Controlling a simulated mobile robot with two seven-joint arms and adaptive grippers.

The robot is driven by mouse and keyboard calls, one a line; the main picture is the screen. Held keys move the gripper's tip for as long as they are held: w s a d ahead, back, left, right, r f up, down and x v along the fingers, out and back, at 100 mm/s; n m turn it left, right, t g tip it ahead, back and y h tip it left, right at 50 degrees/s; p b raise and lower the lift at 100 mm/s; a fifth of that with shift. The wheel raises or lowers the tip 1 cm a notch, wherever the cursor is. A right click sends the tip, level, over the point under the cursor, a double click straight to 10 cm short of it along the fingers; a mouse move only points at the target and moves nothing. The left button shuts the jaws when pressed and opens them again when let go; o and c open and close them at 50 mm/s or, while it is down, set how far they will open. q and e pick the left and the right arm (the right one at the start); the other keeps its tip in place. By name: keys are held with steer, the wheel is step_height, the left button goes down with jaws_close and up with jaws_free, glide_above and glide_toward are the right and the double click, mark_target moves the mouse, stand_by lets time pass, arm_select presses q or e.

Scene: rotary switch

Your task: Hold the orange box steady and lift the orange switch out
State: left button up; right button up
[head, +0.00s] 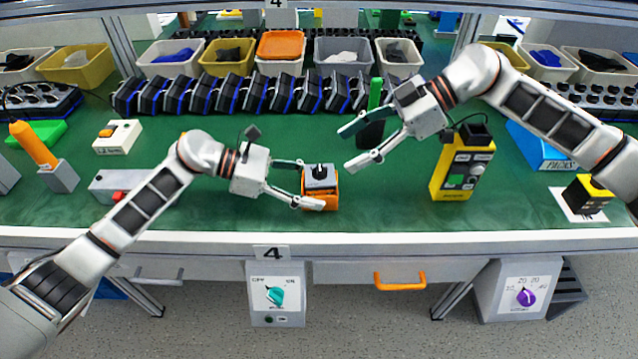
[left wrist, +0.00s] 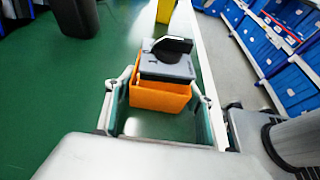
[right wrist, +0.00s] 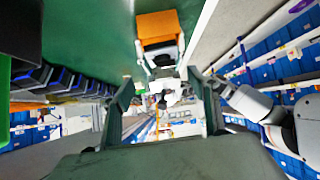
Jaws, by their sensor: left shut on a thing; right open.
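The orange box (head: 318,201) stands on the green table near its front edge. A grey switch body with a black rotary knob (head: 320,173) sits in its top; in the left wrist view the switch (left wrist: 167,62) rises above the orange walls (left wrist: 160,98). My left gripper (head: 311,184) is shut on the orange box, one finger on each side. My right gripper (head: 346,150) is open and empty, up and to the right of the box. In the right wrist view the box (right wrist: 157,24) is beyond the open fingers, near the top.
A yellow device (head: 462,165) stands right of the box, and a dark holder with a green top (head: 373,115) stands behind my right gripper. A row of black and blue units (head: 250,95) and several bins line the back. The table between box and yellow device is clear.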

mark_target(326, 171)
steer(key=shift+h, duration=0.3)
steer(key=shift+s+d+f+x, duration=0.1)
steer(key=shift+d+f+x, duration=0.05)
steer(key=shift+x, duration=1.3)
steer(key=shift+s+d+f+x, duration=0.1)
steer(key=shift+d+f+x, duration=0.1)
steer(key=shift+x, duration=1.25)
steer(key=shift+s+d+f+x, duration=0.1)
steer(key=shift+s+f+x, duration=0.05)
steer(key=shift+x, duration=1.3)
steer(key=c, duration=1.1)
